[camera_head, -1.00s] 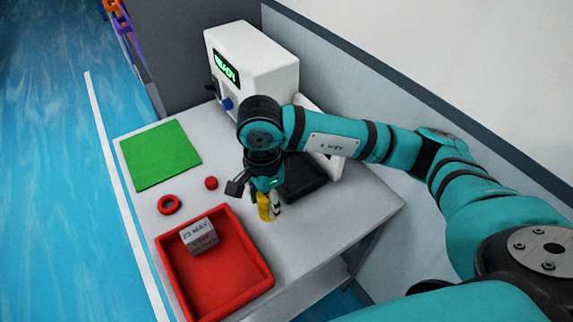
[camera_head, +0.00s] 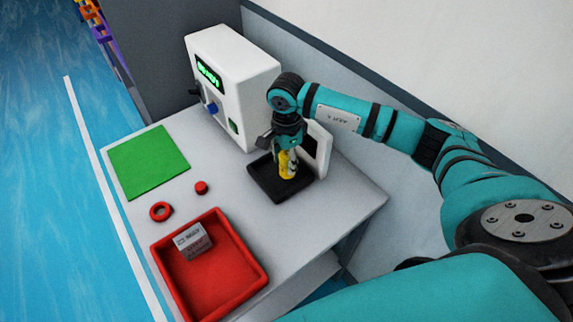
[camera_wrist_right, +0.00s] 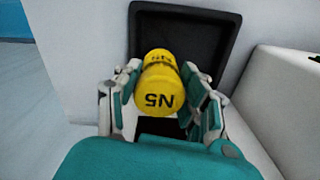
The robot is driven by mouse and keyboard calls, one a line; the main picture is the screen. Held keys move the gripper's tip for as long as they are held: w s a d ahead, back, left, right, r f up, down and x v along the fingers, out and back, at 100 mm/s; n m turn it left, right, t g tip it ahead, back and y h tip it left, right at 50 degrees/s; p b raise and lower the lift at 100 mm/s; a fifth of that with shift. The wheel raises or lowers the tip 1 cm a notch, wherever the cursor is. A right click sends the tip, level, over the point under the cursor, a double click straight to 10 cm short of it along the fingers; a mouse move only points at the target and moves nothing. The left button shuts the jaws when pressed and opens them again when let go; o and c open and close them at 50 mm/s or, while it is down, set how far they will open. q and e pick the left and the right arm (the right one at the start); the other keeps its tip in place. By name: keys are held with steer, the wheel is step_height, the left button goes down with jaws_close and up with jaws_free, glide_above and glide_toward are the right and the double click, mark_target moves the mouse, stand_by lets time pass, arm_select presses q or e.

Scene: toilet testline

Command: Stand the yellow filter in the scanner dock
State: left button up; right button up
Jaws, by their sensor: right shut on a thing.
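The filter is over the black square tray of the scanner dock (camera_head: 262,182), which has a raised rim (camera_wrist_right: 227,60). I cannot tell whether the filter touches the tray floor. A white upright panel with a dark screen (camera_head: 317,150) stands behind the dock. My left gripper is not in view.
A white machine (camera_head: 250,85) with a green display stands at the back of the table. A green mat (camera_head: 148,160), a red ring (camera_head: 161,211), a red cap (camera_head: 201,187) and a red tray (camera_head: 235,285) holding a grey box (camera_head: 192,240) lie to the left and front.

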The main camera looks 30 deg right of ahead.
mark_target(286, 168)
step_height(286, 168, down, 3)
steer(key=shift+r+p, duration=0.1)
steer(key=shift+p, duration=0.6)
steer(key=shift+f, duration=0.3)
steer(key=shift+f+b, duration=0.25)
steer(key=shift+b, duration=0.1)
steer(key=o, duration=1.2)
steer(key=shift+r, duration=0.1)
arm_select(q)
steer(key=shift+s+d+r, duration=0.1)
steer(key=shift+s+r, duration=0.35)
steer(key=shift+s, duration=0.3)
arm_select(e)
steer(key=shift+r+p, duration=0.2)
steer(key=shift+p, duration=0.1)
steer(key=shift+r, duration=0.25)
arm_select(q)
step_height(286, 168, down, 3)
steer(key=b, duration=0.3)
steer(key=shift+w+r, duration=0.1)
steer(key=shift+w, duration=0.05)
arm_select(e)
step_height(286, 168, up, 12)
steer(key=shift+f, duration=0.25)
